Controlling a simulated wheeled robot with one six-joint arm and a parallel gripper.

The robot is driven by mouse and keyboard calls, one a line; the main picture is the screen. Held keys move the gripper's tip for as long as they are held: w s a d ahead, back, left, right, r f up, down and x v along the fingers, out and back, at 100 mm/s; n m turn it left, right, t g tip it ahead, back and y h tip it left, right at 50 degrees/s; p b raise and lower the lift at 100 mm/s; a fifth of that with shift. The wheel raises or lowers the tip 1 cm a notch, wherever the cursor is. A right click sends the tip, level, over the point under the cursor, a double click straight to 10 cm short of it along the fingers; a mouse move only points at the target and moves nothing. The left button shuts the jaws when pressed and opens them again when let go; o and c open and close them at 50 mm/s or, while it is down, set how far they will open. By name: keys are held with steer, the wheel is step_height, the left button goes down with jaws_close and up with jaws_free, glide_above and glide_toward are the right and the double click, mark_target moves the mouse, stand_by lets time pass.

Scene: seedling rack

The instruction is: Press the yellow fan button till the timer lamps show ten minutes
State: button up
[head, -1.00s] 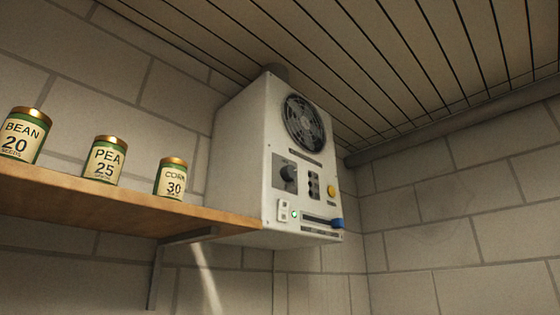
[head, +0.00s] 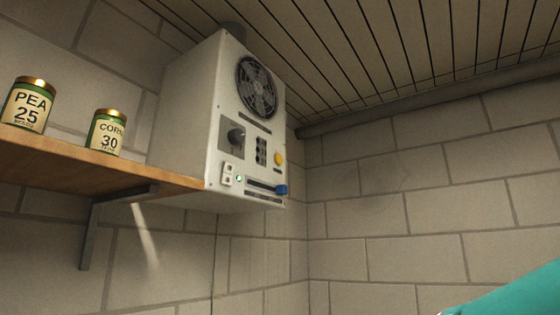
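The yellow fan button (head: 278,159) is on the front of a white fan box (head: 185,125) mounted high on the wall. To its left is a dark column of small timer lamps (head: 261,151); none looks lit, though they are small. A small green light (head: 239,179) glows below the knob, and a blue slider handle (head: 281,190) is below the button. My gripper is not in view; a teal part of my arm shows at the bottom right corner, well apart from the box.
A wooden shelf (head: 120,178) on a metal bracket (head: 88,235) runs left of the box. It holds a pea tin (head: 28,104) and a corn tin (head: 106,134). The space in front of the right block wall (head: 430,215) looks clear.

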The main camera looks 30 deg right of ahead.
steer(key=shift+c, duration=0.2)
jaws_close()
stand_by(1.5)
